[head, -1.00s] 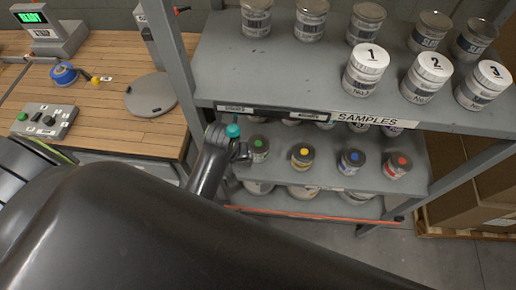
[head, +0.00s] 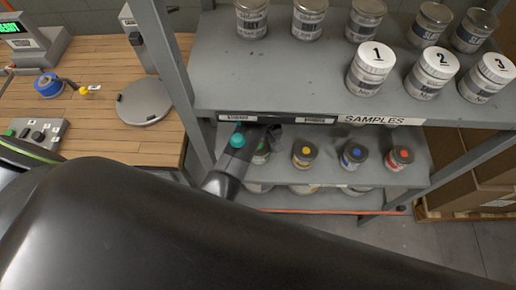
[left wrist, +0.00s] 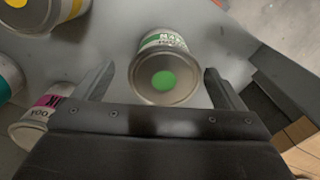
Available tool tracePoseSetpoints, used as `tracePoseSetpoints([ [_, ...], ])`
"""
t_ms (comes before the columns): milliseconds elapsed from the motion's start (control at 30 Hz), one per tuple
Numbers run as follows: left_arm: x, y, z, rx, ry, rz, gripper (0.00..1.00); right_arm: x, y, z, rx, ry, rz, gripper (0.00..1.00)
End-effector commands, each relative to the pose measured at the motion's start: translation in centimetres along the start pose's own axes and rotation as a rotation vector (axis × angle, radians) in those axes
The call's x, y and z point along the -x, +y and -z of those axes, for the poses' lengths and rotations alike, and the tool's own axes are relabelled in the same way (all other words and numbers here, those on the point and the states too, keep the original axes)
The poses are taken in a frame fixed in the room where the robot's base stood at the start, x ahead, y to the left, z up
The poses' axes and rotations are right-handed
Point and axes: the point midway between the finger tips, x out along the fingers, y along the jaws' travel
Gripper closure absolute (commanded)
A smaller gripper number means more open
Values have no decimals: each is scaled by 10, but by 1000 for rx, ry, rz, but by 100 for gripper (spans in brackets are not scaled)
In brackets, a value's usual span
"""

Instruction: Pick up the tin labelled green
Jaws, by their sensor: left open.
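The green tin (left wrist: 165,72) shows in the left wrist view, with a green dot on its grey lid and a green band on its label. It stands between the two fingers of my left gripper (left wrist: 160,85), which is open, with a gap visible on both sides. My right gripper is not in view.
Yellow (head: 304,154), blue (head: 354,155) and red (head: 399,158) dotted tins stand to the right on the same shelf (head: 330,177). The SAMPLES shelf (head: 300,85) overhangs them and carries several tins. A rack post (head: 172,75) is at the left.

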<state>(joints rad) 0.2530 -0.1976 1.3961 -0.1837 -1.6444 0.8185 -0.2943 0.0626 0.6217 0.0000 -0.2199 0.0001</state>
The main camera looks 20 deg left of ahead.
Motion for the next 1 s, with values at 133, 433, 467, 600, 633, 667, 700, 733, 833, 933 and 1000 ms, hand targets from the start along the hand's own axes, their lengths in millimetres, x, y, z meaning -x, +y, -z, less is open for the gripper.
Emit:
tracePoseSetpoints([
  [133,-12,-3,1,0,-1,5,9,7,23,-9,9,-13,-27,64],
  [433,-46,-5,3,-1,0,2,9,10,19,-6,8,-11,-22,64],
  [467,-48,-5,3,0,0,2,9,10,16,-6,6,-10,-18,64],
  [600,-51,-5,3,0,1,0,9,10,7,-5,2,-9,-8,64],
  [633,-51,-5,3,0,1,0,9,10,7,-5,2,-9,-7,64],
  [667,-51,-5,3,0,1,0,9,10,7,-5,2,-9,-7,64],
  [700,-51,-5,3,0,1,0,9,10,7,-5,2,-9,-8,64],
  [733,-51,-5,3,0,1,0,9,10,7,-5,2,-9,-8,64],
  [833,-51,-5,3,0,1,0,17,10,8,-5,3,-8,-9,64],
  [933,-51,-5,3,0,1,0,30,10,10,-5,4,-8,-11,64],
  [1000,-51,-5,3,0,1,0,39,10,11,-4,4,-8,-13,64],
])
